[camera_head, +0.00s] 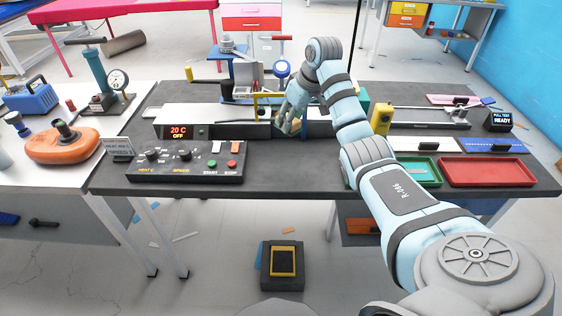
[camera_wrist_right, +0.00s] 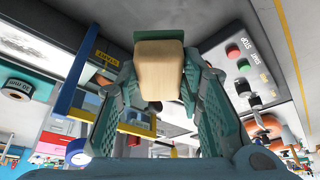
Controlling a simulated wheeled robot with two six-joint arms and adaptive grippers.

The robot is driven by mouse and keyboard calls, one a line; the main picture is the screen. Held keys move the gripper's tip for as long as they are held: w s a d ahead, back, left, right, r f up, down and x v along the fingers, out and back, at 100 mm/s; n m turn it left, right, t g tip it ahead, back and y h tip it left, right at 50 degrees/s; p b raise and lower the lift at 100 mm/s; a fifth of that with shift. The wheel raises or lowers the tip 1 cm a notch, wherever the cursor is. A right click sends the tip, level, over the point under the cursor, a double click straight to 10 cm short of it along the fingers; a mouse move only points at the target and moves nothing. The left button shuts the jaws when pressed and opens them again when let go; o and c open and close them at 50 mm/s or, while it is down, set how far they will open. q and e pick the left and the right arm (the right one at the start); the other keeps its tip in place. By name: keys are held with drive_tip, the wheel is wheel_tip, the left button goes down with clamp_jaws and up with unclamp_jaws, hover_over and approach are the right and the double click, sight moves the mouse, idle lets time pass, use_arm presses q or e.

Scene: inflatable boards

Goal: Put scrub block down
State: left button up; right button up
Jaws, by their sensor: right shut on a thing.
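My right gripper (camera_head: 289,119) is over the dark workbench, behind the control box. In the right wrist view the gripper (camera_wrist_right: 160,92) is shut on the scrub block (camera_wrist_right: 159,65), a pale wood-coloured block with a green layer at its far end. The block sits between the two green fingers. In the head view the block is mostly hidden by the gripper, and I cannot tell whether it touches anything below. My left gripper is in neither view.
The control box (camera_head: 187,161) with knobs and buttons stands at the bench's front left. A yellow frame (camera_head: 256,104) and blue parts are close beside the gripper. A green tray (camera_head: 421,170) and a red tray (camera_head: 487,172) lie at the right. Bare bench shows at front centre.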

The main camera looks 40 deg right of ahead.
wheel_tip(320, 180, down, 14)
drive_tip(key=shift+f+b, duration=0.2)
drive_tip(key=shift+b, duration=0.9)
drive_tip(key=o, duration=1.2)
drive_tip(key=p+v, duration=0.2)
drive_tip(key=v, duration=1)
drive_tip(key=shift+p, duration=0.4)
